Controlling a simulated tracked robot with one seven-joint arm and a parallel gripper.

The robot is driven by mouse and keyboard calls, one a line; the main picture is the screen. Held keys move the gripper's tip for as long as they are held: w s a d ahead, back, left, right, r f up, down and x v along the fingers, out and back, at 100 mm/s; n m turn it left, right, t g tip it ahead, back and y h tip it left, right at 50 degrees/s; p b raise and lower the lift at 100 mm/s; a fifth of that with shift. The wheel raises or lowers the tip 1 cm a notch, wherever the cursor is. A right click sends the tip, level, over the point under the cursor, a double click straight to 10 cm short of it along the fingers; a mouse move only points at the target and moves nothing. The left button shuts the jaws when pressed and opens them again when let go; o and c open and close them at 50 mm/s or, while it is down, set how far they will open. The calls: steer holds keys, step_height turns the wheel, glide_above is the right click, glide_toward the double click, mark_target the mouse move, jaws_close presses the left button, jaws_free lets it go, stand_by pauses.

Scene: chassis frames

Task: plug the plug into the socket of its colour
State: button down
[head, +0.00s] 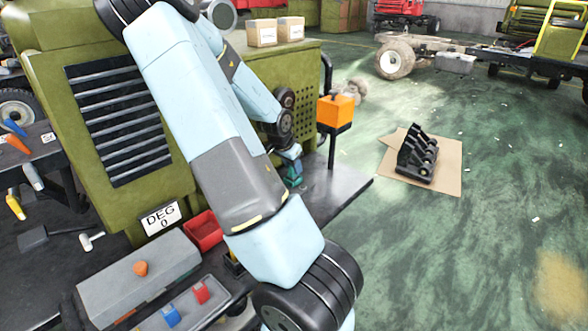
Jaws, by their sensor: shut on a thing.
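My gripper (291,166) is at the end of my arm, low beside the green machine, above the dark ledge. It is shut on a small teal-green thing (294,175), which I take to be the plug; its shape is too small and partly covered to make out. A blue block (171,316) and a red block (201,292) sit on the grey bench at the lower left, well away from my gripper. I cannot tell whether they are plugs or sockets. No socket face is clearly visible.
An orange box (336,110) stands on a black post right of my gripper. A red bin (205,231) and a grey case with an orange knob (140,268) are lower left. A black rack (417,155) stands on cardboard. The green floor at right is largely clear.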

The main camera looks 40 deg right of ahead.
steer(key=shift+f, duration=0.65)
steer(key=c, duration=0.8)
jaws_free()
steer(key=shift+c, duration=0.2)
